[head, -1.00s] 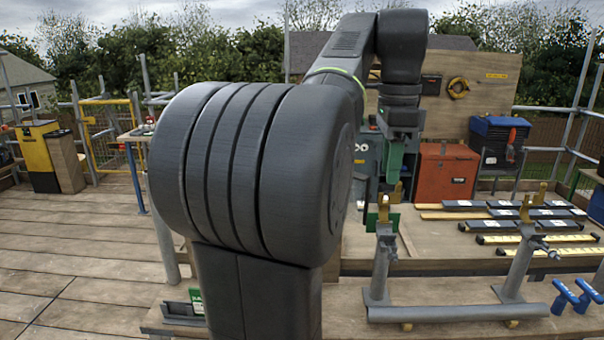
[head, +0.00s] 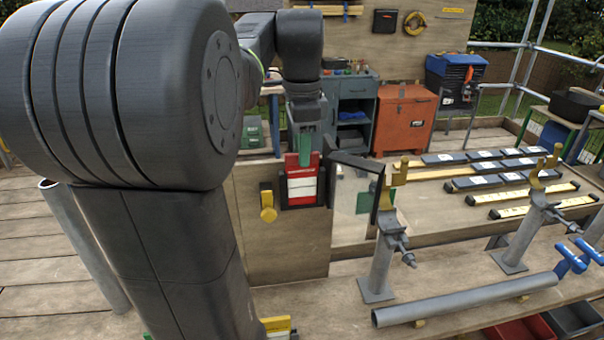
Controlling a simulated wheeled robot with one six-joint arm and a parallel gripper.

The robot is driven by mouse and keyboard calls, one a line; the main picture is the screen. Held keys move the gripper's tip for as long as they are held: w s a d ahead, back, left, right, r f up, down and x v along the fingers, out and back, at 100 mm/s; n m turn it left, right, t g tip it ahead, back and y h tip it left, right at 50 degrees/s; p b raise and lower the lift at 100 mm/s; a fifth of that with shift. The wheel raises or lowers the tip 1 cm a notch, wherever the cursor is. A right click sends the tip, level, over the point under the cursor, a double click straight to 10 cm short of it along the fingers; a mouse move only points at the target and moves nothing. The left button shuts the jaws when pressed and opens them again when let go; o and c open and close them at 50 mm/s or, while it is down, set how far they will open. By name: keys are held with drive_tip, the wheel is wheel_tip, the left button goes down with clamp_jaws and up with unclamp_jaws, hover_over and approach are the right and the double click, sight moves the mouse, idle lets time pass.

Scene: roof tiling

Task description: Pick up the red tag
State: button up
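The red tag (head: 301,188), red with a white label area, sits against a dark holder on the upright wooden board, below the middle of the head view. My gripper (head: 303,154) points down at the tag's upper part, its green fingers overlapping the tag's top edge in the picture. I cannot tell whether the fingers touch the tag or stand in front of it, nor whether they are open or shut. My large arm link hides much of the left side.
A yellow round-ended piece (head: 267,203) hangs left of the tag on the wooden board (head: 285,250). A dark angled bar (head: 356,162) sticks out right of it. Two pipe stands (head: 382,255) and a grey pipe (head: 465,298) occupy the right. A red cabinet (head: 404,118) stands behind.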

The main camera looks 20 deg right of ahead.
wheel_tip(320, 180, down, 2)
drive_tip(key=shift+f, duration=0.1)
clamp_jaws()
drive_tip(key=shift+r, duration=0.2)
wheel_tip(320, 180, up, 18)
drive_tip(key=p, duration=0.3)
idle(0.4)
drive_tip(key=shift+f, duration=0.1)
